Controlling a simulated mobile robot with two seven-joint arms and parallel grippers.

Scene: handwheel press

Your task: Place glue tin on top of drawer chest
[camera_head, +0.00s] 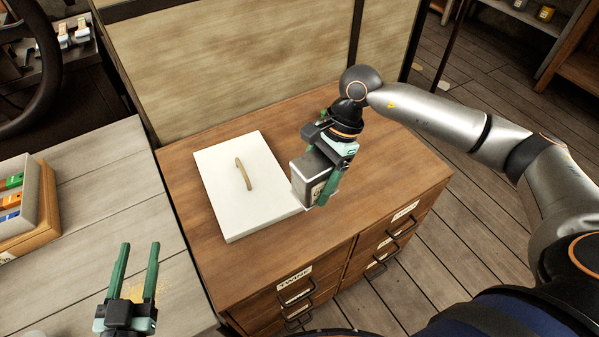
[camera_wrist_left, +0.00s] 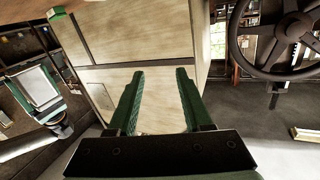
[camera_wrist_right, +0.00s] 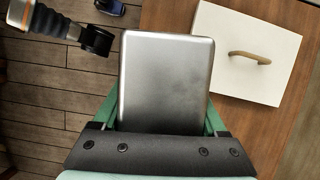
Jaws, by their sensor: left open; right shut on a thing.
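The glue tin (camera_head: 306,178) is a grey metal tin with a label on its side. My right gripper (camera_head: 326,182) is shut on it, over the top of the wooden drawer chest (camera_head: 385,160). The tin fills the middle of the right wrist view (camera_wrist_right: 166,80). It is beside the right edge of a white panel with a handle; I cannot tell whether its base touches the chest top. My left gripper (camera_head: 138,272) is open and empty above the grey bench at the lower left; its fingers also show in the left wrist view (camera_wrist_left: 157,95).
The white panel (camera_head: 240,205) with a curved handle lies on the chest's left part. The chest top is bare behind and right of the tin. A box of coloured items (camera_head: 22,205) stands on the grey plank bench (camera_head: 110,190). A black handwheel (camera_head: 40,60) is at upper left.

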